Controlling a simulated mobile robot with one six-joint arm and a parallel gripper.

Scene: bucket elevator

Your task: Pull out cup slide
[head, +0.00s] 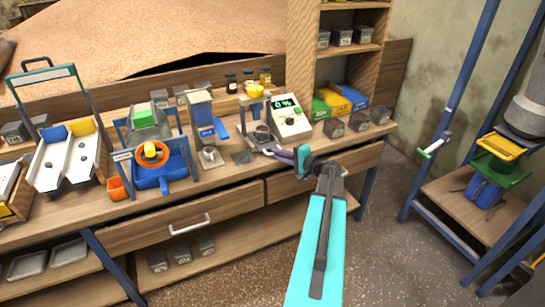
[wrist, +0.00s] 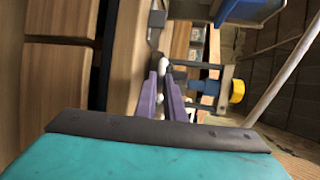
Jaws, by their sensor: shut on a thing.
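A small stand with a yellow top (head: 255,91) and blue-grey uprights stands on the bench, and a dark cup (head: 262,131) sits low in it. The cup slide appears to be the low part at the stand's base. My gripper (head: 270,150) reaches in from the right, its purple fingers at the front of that base. In the wrist view my gripper (wrist: 162,82) is shut on a white knob (wrist: 164,64), which I take for the slide's handle. The fingers partly hide the slide, and I cannot tell how far out it stands.
A white meter with a green display (head: 289,119) stands just right of the stand. A blue-and-white device (head: 205,125) is to its left. Small dark boxes (head: 334,128) line the bench at right.

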